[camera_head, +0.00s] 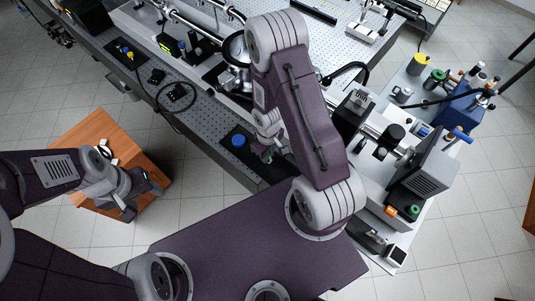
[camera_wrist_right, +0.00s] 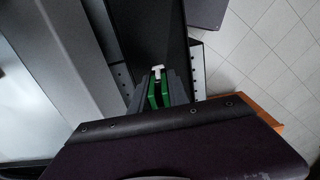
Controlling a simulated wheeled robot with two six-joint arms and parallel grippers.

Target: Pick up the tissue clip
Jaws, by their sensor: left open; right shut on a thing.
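A small white piece (camera_wrist_right: 157,69), which looks like the tissue clip, is at the tips of my right gripper (camera_wrist_right: 158,88). The green-padded fingers are close together on it, over a dark surface. In the head view my right gripper (camera_head: 270,154) is near the bench's front edge, largely covered by my own arm. I cannot make out the clip there. My left gripper (camera_head: 133,200) is open and empty above the wooden cabinet at the left.
A black tray (camera_head: 226,148) with a blue-capped item (camera_head: 238,141) lies beside my right gripper. The perforated optics bench (camera_head: 205,118) carries several instruments and a looped cable. A wooden cabinet (camera_head: 98,127) stands at the left. A crowded instrument table is at the right.

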